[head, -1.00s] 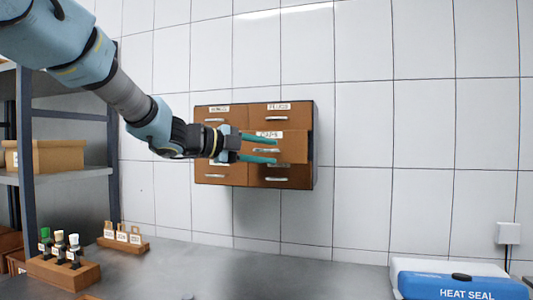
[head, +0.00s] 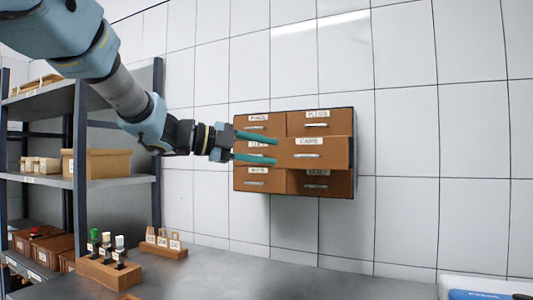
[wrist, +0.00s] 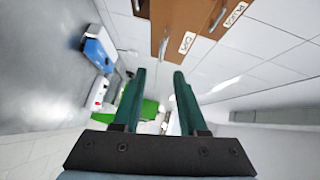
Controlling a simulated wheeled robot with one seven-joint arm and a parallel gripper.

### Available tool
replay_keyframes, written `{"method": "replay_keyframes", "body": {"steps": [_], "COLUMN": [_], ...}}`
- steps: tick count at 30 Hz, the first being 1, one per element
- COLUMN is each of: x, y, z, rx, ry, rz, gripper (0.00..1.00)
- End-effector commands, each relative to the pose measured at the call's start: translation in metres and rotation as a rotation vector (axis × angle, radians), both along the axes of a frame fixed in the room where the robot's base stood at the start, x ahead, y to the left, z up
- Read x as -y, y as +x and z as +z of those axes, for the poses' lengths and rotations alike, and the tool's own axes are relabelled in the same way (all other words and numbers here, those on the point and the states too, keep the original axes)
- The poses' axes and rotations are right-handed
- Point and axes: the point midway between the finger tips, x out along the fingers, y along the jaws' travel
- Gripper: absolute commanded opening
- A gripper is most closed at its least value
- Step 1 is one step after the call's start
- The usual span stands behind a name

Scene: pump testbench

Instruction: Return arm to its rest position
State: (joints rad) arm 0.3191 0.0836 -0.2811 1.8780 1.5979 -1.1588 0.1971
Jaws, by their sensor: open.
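My gripper (head: 255,148) is open, with two teal fingers spread apart and nothing between them. In the head view it is in front of the left part of the brown wall drawer cabinet (head: 263,186). The middle right drawer, labelled CAPS (head: 315,154), stands pulled out. The fingertips overlap the cabinet's left column in the picture; I cannot tell how far off it they are. In the wrist view both fingers (wrist: 157,90) point away from the camera, and part of the cabinet (wrist: 190,18) shows at the top.
A metal shelf (head: 105,185) with boxes and bins stands at the left. On the grey bench (head: 230,275) are a wooden block with several bottles (head: 110,272) and a small tagged rack (head: 166,250). A blue and white heat sealer (head: 480,291) is at the lower right.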

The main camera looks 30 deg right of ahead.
Motion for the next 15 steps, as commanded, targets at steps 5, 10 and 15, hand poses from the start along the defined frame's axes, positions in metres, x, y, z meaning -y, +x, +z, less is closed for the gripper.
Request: {"method": "replay_keyframes", "body": {"steps": [5, 10, 15], "x": [0.000, -0.002, -0.027], "y": [0.000, 0.011, 0.081], "z": [0.000, -0.002, -0.023], "rx": [0.000, -0.023, -0.186], "ry": [0.000, -0.005, -0.024], "rz": [0.000, 0.049, 0.376], "gripper": [0.42, 0.42, 0.42]}}
